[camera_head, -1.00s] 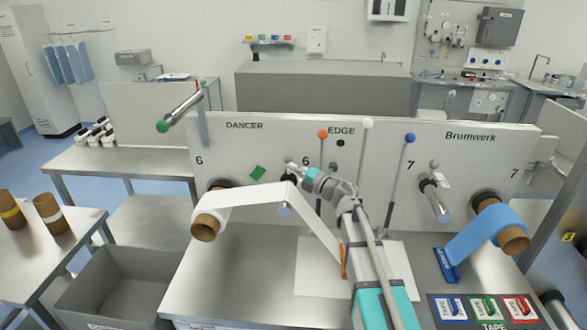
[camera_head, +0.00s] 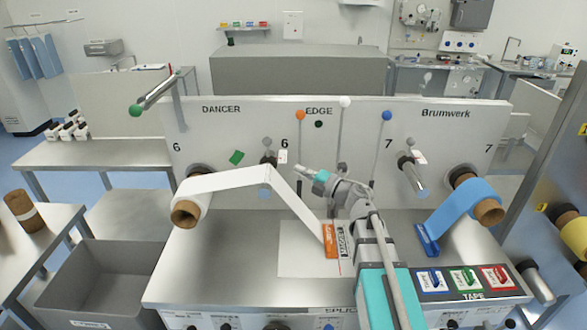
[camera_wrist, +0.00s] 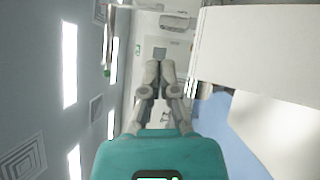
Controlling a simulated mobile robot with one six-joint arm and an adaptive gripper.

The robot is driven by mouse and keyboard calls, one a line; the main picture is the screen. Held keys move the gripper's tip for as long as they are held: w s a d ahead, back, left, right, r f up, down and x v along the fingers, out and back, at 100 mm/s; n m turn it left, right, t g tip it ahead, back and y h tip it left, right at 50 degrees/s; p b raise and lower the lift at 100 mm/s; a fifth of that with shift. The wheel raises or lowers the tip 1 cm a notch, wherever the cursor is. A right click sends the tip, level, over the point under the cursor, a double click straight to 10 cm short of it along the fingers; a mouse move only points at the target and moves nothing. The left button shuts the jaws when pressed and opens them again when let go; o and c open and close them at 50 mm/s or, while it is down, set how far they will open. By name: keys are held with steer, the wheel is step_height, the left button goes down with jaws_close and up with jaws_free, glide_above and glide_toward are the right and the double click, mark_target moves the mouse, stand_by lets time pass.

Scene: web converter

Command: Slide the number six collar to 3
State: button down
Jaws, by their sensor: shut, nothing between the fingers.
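Unit 6 is on the left of the upright white panel (camera_head: 232,130). Its dark roller mount with a collar-like ring (camera_head: 269,158) and a small white tag (camera_head: 282,157) sits below the second "6". White web (camera_head: 240,180) runs from the brown-cored roll (camera_head: 186,213) over this roller, hiding most of it. The collar's scale and the mark 3 are too small to read. My gripper (camera_head: 299,169) is in front of the panel, right of the tag and apart from it. In the wrist view my gripper (camera_wrist: 153,68) is shut and empty.
Rods with orange (camera_head: 300,115), white (camera_head: 345,102) and blue (camera_head: 387,116) balls stand along the panel near my arm. Unit 7's roller (camera_head: 413,175) and blue web (camera_head: 462,208) are to the right. The steel bench (camera_head: 225,260) is clear at front left.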

steer(key=shift+d, duration=0.1)
stand_by(0.4)
steer(key=w+d+m+t+h, duration=0.5)
steer(key=d+m+t+h, duration=0.4)
steer(key=m+h, duration=0.4)
steer(key=s+d+f+m+g+h, duration=0.3)
steer(key=d+f+m+g+h, duration=0.45)
steer(key=m, duration=0.45)
steer(key=s+a+f+m+g+y, duration=0.2)
steer(key=s+f+g, duration=0.4)
steer(key=s, duration=0.4)
steer(key=s+a+f+m+g+y, duration=0.2)
steer(key=s+f+g, duration=0.4)
steer(key=s, duration=0.5)
steer(key=shift+s+f+m+g, duration=0.3)
steer(key=shift+f+m+g, duration=0.05)
steer(key=shift+f+m, duration=0.5)
steer(key=shift+y, duration=0.25)
